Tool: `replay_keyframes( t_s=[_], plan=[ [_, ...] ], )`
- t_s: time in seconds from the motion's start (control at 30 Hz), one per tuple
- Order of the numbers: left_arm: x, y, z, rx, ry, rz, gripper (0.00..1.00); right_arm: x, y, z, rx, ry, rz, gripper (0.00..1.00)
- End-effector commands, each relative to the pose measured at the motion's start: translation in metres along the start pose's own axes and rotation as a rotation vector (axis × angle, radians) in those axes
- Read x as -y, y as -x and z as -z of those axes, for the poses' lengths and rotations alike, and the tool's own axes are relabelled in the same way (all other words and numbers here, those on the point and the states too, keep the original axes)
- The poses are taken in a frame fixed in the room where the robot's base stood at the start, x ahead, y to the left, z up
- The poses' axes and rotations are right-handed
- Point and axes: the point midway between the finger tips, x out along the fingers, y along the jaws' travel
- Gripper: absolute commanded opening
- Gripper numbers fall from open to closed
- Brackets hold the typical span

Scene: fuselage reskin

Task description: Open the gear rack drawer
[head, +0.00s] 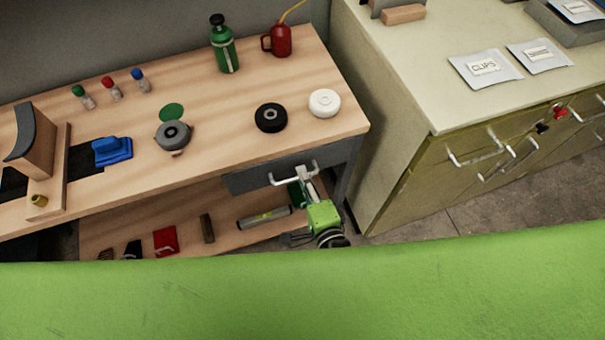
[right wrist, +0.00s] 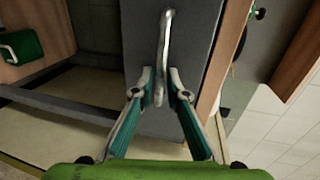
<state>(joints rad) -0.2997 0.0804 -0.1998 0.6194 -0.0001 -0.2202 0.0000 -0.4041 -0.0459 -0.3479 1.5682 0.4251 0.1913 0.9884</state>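A grey drawer (head: 250,181) sits under the right end of the wooden workbench and looks closed. It has a pale metal bar handle (head: 285,181). My right gripper (head: 306,172) is at the right part of this handle. In the right wrist view, the handle (right wrist: 165,42) runs up the grey drawer front (right wrist: 198,40). One end of it lies between the two fingertips of my right gripper (right wrist: 161,76). The fingers are apart, one on each side of the handle, with a gap visible. My left gripper is not in view.
The workbench (head: 230,105) carries a black disc (head: 271,117), a white disc (head: 324,103), a green bottle (head: 224,46) and a red oil can (head: 279,40). A lower shelf (head: 186,226) holds tools. An olive cabinet (head: 418,187) stands to the right, across a narrow gap.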

Motion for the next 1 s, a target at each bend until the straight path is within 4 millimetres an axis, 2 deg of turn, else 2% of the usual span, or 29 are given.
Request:
replay_keyframes(
  t_s=[0.13,0.4,0.47,0.7,0.87,1.0],
  plan=[
    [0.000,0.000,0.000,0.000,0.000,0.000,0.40,0.000,-0.009,0.000,0.000,0.000,0.000,0.14],
    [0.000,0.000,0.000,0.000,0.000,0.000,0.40,0.000,-0.010,0.000,0.000,0.001,0.000,0.14],
    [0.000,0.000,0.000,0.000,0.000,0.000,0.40,0.000,-0.010,0.000,0.000,0.001,0.000,0.01],
    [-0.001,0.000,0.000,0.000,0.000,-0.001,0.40,0.000,-0.009,0.000,0.001,0.001,-0.001,0.00],
    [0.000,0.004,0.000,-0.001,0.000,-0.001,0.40,-0.002,0.003,0.000,0.001,0.001,-0.002,0.00],
    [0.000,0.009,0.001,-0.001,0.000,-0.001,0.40,-0.008,0.029,-0.001,0.003,0.003,-0.006,0.00]
  ],
)
